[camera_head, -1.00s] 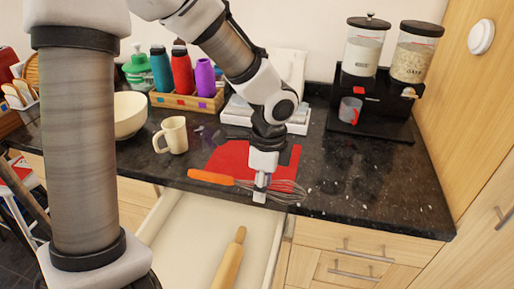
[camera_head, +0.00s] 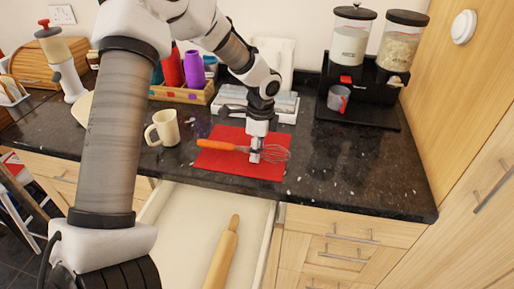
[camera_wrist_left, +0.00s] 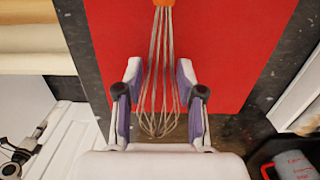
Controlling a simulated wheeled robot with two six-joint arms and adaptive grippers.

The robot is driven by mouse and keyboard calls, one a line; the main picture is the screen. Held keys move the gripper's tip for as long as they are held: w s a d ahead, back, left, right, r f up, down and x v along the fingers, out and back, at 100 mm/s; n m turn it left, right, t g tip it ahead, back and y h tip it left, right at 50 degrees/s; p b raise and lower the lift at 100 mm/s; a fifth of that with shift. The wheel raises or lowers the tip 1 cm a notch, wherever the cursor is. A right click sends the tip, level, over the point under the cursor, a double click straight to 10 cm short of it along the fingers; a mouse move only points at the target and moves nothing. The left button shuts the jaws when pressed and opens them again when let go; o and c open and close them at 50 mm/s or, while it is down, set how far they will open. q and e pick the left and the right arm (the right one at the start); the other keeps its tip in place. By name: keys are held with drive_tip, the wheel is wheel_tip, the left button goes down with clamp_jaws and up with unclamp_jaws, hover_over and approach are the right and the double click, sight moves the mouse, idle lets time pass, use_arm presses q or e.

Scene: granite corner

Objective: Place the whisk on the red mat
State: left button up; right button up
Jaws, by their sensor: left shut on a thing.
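The whisk has an orange handle (camera_head: 216,145) and a wire head (camera_head: 276,153). The red mat (camera_head: 240,170) lies flat on the dark granite counter near its front edge. My left gripper (camera_head: 255,157) is shut on the whisk's wires and holds it level over the mat, the handle pointing left. In the left wrist view the wires (camera_wrist_left: 164,60) run between the two fingers (camera_wrist_left: 158,95), with red mat (camera_wrist_left: 230,40) behind. I cannot tell whether the whisk touches the mat. My right gripper is not in view.
An open drawer below holds a rolling pin (camera_head: 222,255). A cream mug (camera_head: 163,128) stands left of the mat. A bottle tray (camera_head: 182,94) and white stacked items (camera_head: 258,103) are behind. The dispenser stand (camera_head: 360,100) is at back right. The counter right of the mat is clear.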

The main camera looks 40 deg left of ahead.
use_arm(q)
drive_tip(key=shift+s+d+f, duration=0.1)
drive_tip(key=shift+f, duration=0.05)
drive_tip(key=o, duration=1.2)
drive_tip(key=shift+c, duration=0.2)
wheel_tip(320, 180, up, 12)
drive_tip(key=shift+w+d+r, duration=0.2)
drive_tip(key=shift+w+d, duration=0.05)
drive_tip(key=shift+d, duration=0.1)
